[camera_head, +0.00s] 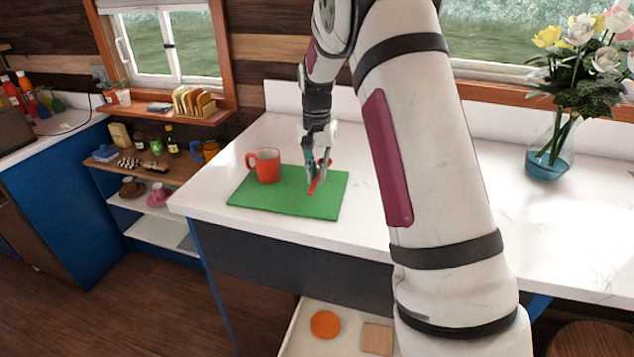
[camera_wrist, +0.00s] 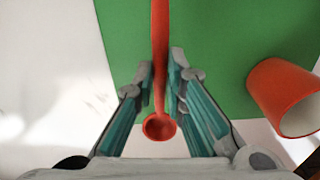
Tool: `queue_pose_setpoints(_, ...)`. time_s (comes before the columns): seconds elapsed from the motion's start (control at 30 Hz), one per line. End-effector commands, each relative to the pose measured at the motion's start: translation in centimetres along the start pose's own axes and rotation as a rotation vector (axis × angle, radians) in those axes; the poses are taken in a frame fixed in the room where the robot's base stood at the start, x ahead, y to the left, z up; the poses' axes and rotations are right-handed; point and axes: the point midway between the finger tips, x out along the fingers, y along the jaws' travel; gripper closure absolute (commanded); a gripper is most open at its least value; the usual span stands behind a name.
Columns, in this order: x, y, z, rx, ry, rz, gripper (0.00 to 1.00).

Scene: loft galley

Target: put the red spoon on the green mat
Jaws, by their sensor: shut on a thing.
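The red spoon (camera_wrist: 159,128) is between the fingers of my gripper (camera_wrist: 160,85) in the wrist view, with its bowl towards the camera and its handle running away over the mat. My gripper (camera_head: 318,180) is shut on the spoon, which also shows in the head view (camera_head: 319,181). The green mat (camera_head: 290,204) lies flat on the white counter; it also shows in the wrist view (camera_wrist: 216,40). The gripper and spoon are over the mat's right part. I cannot tell whether the spoon touches the mat.
A red-orange mug (camera_head: 267,167) stands on the mat left of my gripper; it is at the right in the wrist view (camera_wrist: 275,92). A glass vase of flowers (camera_head: 549,158) stands far right on the counter (camera_head: 500,210). The front counter edge is close to the mat.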

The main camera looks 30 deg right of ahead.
Motion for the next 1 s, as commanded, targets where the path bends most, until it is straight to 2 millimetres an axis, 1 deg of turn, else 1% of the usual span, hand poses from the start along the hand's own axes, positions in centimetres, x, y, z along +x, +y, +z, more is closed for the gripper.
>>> queue_pose_setpoints(0.03, 0.2, -0.3, -0.3, 0.0, 0.0, 0.0, 1.0)
queue_pose_setpoints(0.2, 2.7, -0.1, -0.1, 0.0, -0.001, 0.001, 1.0)
queue_pose_setpoints(0.3, 3.4, -0.1, -0.2, 0.0, 0.0, 0.001, 1.0)
queue_pose_setpoints(0.7, 3.9, -0.2, -0.3, 0.0, 0.001, 0.0, 1.0)
queue_pose_setpoints(0.73, 3.9, -0.2, -0.2, 0.0, 0.001, 0.0, 0.84)
queue_pose_setpoints(0.77, 3.9, -0.2, -0.2, 0.0, 0.001, -0.001, 0.77)
queue_pose_setpoints(0.8, 3.9, -0.2, -0.2, 0.0, 0.001, 0.0, 0.68)
queue_pose_setpoints(1.0, 3.9, -0.2, -0.2, 0.0, 0.001, 0.0, 0.68)
